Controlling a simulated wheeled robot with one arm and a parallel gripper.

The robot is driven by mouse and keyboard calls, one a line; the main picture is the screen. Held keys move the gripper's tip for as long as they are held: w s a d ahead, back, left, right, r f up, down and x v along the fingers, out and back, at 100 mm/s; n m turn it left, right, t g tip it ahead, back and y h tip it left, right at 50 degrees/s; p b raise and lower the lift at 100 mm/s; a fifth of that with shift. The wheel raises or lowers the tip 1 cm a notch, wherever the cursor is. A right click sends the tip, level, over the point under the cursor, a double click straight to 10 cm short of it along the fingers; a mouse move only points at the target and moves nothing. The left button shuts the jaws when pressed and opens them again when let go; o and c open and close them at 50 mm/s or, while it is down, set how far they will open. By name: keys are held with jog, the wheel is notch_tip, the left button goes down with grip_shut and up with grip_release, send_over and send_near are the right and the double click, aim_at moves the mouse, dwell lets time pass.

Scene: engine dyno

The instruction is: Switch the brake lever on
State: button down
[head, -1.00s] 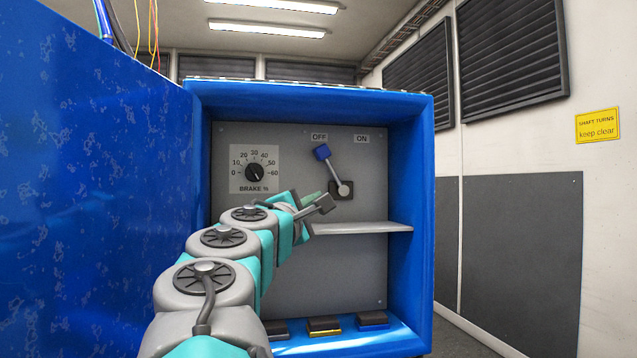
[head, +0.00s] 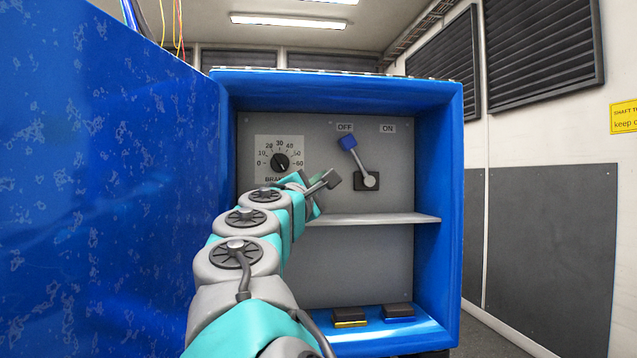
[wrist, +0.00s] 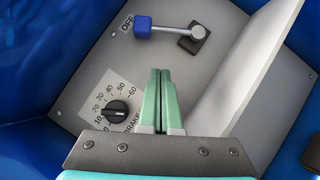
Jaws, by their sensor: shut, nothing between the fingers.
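The brake lever (head: 358,160) is on the grey back panel of a blue cabinet. It has a blue knob on a metal rod over a dark square base. The rod leans up and left, with the knob just under the OFF label (head: 345,127); the ON label (head: 388,128) is to the right. In the wrist view the lever (wrist: 168,28) lies beyond my fingertips, apart from them. My gripper (wrist: 158,72) is shut and empty, with green fingers together.
A shelf (head: 375,219) juts out below the lever. A brake dial (head: 280,161) is on the panel to the left. The blue cabinet door (head: 110,180) stands open at left. Dark blocks (head: 398,311) lie on the cabinet floor. The space before the lever is clear.

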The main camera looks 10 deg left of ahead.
aim_at(357, 160)
jog(key=x, duration=0.5)
jog(key=shift+w, duration=0.2)
jog(key=shift+w+d+r+p, duration=0.15)
jog(key=shift+w+d+r, duration=0.4)
jog(key=shift+d, duration=0.3)
jog(key=shift+w+d+r+p, duration=0.15)
jog(key=shift+w+d+r, duration=0.4)
jog(key=shift+d, duration=0.25)
jog(key=shift+r, duration=0.1)
jog(key=shift+d+r+m+g+p, duration=0.1)
jog(key=shift+r+m+g+p, duration=0.2)
jog(key=shift+m+p, duration=0.2)
